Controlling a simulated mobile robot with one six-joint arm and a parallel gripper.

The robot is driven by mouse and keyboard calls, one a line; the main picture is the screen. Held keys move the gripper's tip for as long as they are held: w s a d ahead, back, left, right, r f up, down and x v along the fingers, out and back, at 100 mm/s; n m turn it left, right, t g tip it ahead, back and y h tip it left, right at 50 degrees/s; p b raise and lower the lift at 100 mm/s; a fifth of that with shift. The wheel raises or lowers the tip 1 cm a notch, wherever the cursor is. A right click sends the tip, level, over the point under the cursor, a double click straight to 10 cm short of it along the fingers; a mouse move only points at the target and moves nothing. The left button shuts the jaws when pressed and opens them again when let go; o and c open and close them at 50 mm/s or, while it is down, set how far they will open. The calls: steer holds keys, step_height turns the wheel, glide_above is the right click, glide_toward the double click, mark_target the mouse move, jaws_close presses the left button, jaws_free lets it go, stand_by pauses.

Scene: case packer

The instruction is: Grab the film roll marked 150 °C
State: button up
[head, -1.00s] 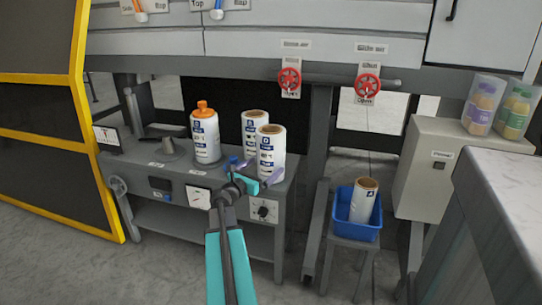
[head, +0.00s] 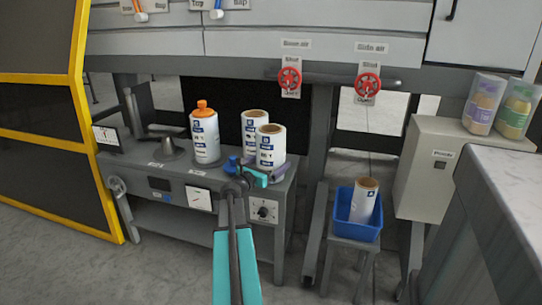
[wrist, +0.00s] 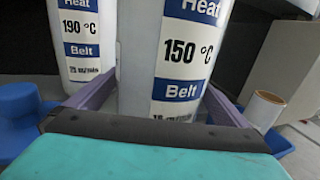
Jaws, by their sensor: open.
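The film roll marked 150 °C (wrist: 182,50) stands upright in the middle of the wrist view. Its white label has blue "Heat" and "Belt" bands. In the head view it appears to be the front right roll (head: 270,146) on the grey machine table. My gripper (wrist: 163,90) is open, with a purple finger on each side of this roll. I cannot tell whether either finger touches it. In the head view my gripper (head: 262,170) is low at the roll's front, and its fingers are partly hidden. The roll's lower end is hidden behind the gripper in the wrist view.
A roll marked 190 °C (wrist: 84,35) stands close on the left. An orange-topped roll (head: 205,136) stands further left on the table. A blue bin (head: 345,222) with another roll (head: 363,200) is at right. A blue knob (wrist: 20,115) is beside the left finger.

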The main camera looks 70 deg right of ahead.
stand_by(0.4)
steer(key=c, duration=1.5)
steer(key=shift+r, duration=0.1)
steer(key=shift+r, duration=0.1)
steer(key=shift+r+p, duration=0.65)
steer(key=shift+r, duration=0.85)
steer(key=p, duration=0.3)
glide_toward(271, 154)
steer(key=shift+s+d+f, duration=0.8)
steer(key=shift+s+d, duration=0.05)
steer(key=shift+d, duration=0.05)
steer(key=p, duration=0.2)
steer(key=shift+p, duration=0.3)
steer(key=p, duration=0.5)
steer(key=shift+a, duration=0.3)
